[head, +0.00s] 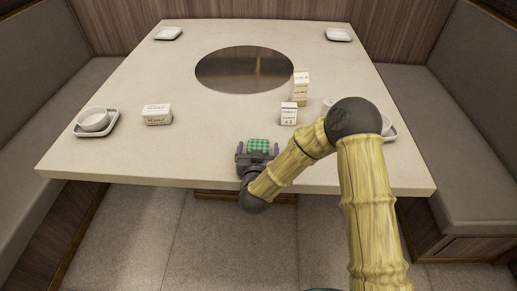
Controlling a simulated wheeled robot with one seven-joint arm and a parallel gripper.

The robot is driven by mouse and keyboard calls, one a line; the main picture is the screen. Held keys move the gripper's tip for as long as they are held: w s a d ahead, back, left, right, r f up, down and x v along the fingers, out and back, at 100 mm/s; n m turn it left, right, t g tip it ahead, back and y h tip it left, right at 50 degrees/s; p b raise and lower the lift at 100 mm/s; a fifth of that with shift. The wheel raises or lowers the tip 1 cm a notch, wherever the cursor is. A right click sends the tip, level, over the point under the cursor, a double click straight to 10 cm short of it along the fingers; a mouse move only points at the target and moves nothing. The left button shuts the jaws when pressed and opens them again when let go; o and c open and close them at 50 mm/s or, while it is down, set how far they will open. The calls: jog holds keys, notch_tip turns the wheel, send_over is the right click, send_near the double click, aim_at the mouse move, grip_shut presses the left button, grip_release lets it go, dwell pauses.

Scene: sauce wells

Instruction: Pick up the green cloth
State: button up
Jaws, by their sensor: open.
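The green checked cloth (258,145) lies near the front edge of the table, a little right of the table's middle. My gripper (258,149) is right at the cloth, reaching in from the front edge. Its two purple-tipped fingers stand apart, one on the left and one on the right of the cloth. Whether the fingers touch the cloth cannot be told. The near part of the cloth is hidden behind the gripper's body.
The pale table (200,150) has a dark round plate (244,70) in its middle. A white box (157,115) and a bowl (93,120) on a tray (83,134) are at left.

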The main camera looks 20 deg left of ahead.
jog(key=c, duration=1.1)
jog(key=shift+r, duration=0.1)
notch_tip(320, 180, up, 10)
jog(key=shift+f+p, duration=0.1)
jog(key=shift+p, duration=0.75)
